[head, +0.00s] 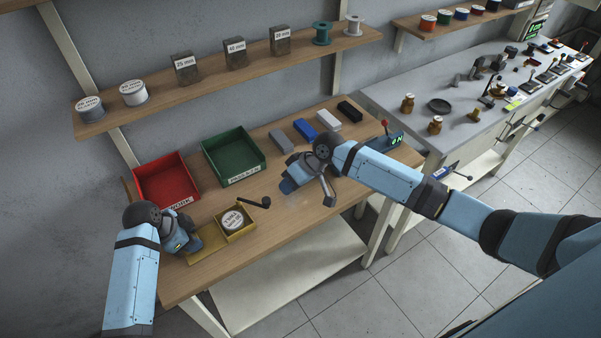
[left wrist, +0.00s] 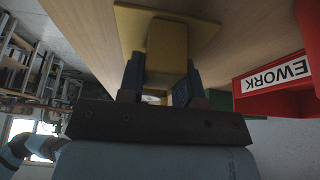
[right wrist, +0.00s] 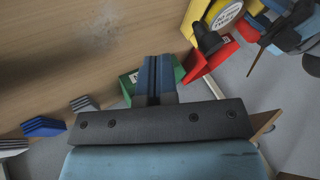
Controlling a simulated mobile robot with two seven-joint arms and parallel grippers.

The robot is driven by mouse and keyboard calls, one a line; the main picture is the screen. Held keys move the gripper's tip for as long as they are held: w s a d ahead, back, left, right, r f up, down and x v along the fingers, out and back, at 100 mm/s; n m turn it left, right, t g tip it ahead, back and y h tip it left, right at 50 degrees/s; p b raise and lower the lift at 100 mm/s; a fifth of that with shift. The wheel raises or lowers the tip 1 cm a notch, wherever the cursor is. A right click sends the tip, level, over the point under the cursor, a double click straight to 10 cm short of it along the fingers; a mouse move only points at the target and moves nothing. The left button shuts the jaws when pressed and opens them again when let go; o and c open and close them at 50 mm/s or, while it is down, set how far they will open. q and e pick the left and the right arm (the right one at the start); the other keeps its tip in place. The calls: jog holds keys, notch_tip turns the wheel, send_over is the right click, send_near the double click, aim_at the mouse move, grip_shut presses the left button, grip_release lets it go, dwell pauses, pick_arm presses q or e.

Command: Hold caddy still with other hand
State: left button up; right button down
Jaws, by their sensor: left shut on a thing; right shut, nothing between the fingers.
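The yellow caddy (head: 207,238) sits on the wooden bench at its front left, with a flat plate and a square box part holding a round, white-labelled tin (head: 232,219). A black handle (head: 258,202) sticks out beside the box. My left gripper (head: 187,243) is at the caddy's left part; in the left wrist view its fingers are shut on an upright yellow block (left wrist: 167,50) of the caddy. My right gripper (head: 288,186) is shut and empty above the bench, right of the caddy. In the right wrist view the caddy (right wrist: 192,18) shows at the top right.
A red bin (head: 166,182) labelled REWORK and a green bin (head: 233,155) stand behind the caddy. Grey, blue, white and black blocks (head: 304,129) lie along the back. A shelf (head: 225,80) with spools hangs above. The bench front between caddy and right gripper is clear.

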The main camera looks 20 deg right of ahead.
jog(key=shift+s+a+r, duration=0.1)
jog(key=shift+s+a, duration=0.2)
jog(key=shift+a, duration=0.55)
jog(key=shift+s+a+r, duration=0.1)
jog(key=shift+s+a, duration=0.2)
jog(key=shift+a, duration=0.5)
jog(key=shift+s, duration=0.1)
